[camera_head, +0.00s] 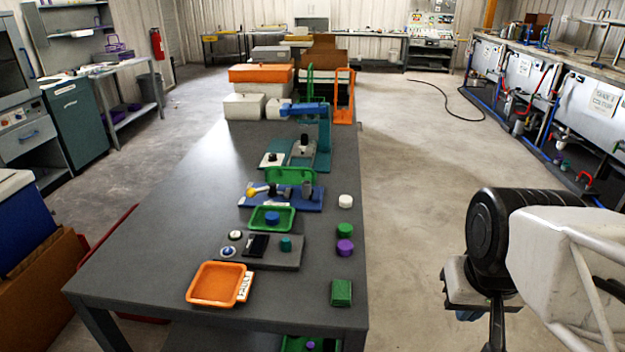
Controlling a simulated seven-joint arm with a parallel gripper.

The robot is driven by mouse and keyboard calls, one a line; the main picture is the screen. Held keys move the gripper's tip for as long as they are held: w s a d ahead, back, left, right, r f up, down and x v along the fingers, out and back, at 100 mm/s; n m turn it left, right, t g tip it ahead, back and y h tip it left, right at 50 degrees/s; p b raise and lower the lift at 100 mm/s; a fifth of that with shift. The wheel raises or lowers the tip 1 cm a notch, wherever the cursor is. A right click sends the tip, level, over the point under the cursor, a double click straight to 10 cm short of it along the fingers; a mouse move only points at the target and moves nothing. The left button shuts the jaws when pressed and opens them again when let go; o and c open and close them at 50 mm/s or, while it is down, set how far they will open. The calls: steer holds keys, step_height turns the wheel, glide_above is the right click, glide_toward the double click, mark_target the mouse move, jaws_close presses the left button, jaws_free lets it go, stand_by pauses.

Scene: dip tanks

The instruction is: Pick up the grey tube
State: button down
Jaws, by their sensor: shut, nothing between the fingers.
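I cannot pick out a grey tube for certain. Two small dark grey upright pieces, the left one (285,191) and the right one (306,189), stand on a blue base (256,200) in the middle of the long dark table (165,240); they are too small to tell whether either is a tube. My arm shows at the lower right, beside the table and apart from it. I cannot make out my gripper's fingers in this view.
An orange tray (211,286), a green tray (287,217), a white round piece (345,201), a purple piece (345,247) and a green block (341,293) are on the table. Boxes (259,74) crowd its far end. The table's left side is clear.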

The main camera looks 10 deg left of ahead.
steer(key=c, duration=0.6)
jaws_free()
